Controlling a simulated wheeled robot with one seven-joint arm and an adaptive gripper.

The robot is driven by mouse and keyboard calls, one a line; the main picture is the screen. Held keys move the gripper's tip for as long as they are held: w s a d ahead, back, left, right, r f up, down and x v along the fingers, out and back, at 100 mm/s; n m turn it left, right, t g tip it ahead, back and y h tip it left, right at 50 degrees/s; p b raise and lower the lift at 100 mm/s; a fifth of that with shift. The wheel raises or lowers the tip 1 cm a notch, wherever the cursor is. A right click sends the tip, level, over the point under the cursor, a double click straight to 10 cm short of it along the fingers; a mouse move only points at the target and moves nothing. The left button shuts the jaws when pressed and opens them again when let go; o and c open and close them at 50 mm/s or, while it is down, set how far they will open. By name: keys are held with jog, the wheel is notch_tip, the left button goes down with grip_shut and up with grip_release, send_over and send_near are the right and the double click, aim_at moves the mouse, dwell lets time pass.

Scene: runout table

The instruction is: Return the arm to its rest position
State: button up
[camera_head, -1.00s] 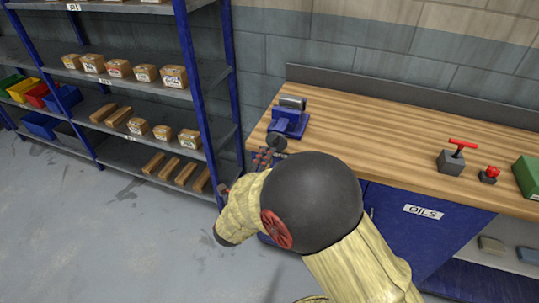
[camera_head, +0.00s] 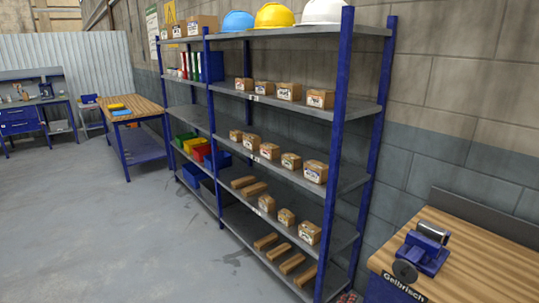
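My arm and gripper do not show in the current head view. A small reddish-brown thing is cut off at the bottom edge, between the shelf rack and the bench, and I cannot tell what it is. The wooden-topped workbench (camera_head: 490,278) stands at the lower right, with a blue vise-like device (camera_head: 424,252) near its left end. The device has a grey roller on top and a dark round disc at its front.
A blue-posted shelf rack (camera_head: 338,130) holds cardboard boxes, coloured bins and, on top, blue, yellow and white helmets (camera_head: 274,15). A wooden-topped table (camera_head: 133,105) and a blue workbench (camera_head: 20,122) stand at the far left. The grey floor (camera_head: 100,220) at left is clear.

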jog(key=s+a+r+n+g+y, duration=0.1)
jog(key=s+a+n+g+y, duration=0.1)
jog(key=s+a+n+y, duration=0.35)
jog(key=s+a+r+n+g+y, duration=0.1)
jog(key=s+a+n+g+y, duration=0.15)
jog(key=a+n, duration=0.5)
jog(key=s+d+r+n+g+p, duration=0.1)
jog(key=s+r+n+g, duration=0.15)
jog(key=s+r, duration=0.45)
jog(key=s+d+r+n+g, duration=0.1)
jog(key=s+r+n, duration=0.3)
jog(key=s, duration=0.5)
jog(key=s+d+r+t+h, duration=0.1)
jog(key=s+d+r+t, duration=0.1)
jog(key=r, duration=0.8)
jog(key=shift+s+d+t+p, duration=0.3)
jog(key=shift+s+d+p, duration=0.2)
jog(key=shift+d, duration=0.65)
